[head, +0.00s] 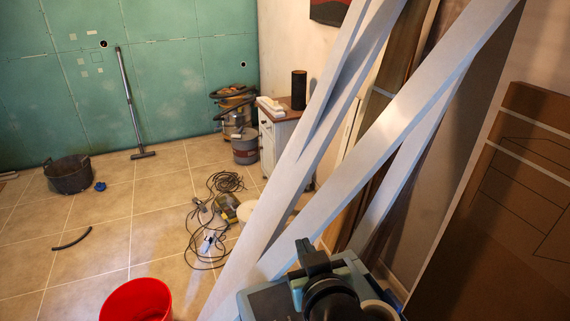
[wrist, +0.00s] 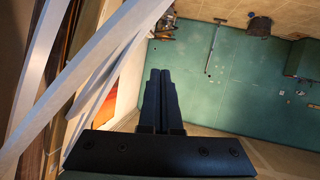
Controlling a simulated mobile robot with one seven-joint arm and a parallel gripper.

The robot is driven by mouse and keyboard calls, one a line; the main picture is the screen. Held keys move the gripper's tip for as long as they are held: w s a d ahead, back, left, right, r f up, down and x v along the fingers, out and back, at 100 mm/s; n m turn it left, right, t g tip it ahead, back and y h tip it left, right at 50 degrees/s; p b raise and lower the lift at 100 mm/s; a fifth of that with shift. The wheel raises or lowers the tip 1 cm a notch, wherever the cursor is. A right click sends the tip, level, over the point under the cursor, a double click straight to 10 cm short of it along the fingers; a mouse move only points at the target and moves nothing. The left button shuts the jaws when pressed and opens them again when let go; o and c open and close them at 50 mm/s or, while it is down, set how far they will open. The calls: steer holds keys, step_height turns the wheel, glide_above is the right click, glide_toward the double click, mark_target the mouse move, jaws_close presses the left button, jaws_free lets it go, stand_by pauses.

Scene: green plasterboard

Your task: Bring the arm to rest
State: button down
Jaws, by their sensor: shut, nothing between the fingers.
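My gripper (wrist: 161,73) shows in the wrist view as two dark fingers side by side, rising from a wide black mount. The fingers are shut with nothing between them. Their tips lie in front of the green plasterboard wall (wrist: 230,85), clear of anything I can see. This view is upside down, with the tiled floor at the top.
Long pale boards (head: 400,120) lean across the head view's right half; they also fill the wrist view's left (wrist: 75,90). A red bucket (head: 136,300) stands at the bottom. Cables (head: 215,215) lie on the floor. Tiles further left are mostly clear.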

step_height(320, 180, up, 14)
steer(key=t+h, duration=0.1)
steer(key=t, duration=0.3)
steer(key=s+a+r+m+t, duration=0.1)
steer(key=s+r+t, duration=0.2)
steer(key=r, duration=0.6)
steer(key=s+a+r+m+t, duration=0.1)
steer(key=s+r+t, duration=0.2)
steer(key=s+r, duration=0.3)
steer(key=s+a+r+m+t+h+b, duration=0.1)
steer(key=s+r+t, duration=0.3)
steer(key=r, duration=0.7)
steer(key=shift+s+a+r, duration=0.25)
steer(key=shift+s+r, duration=0.15)
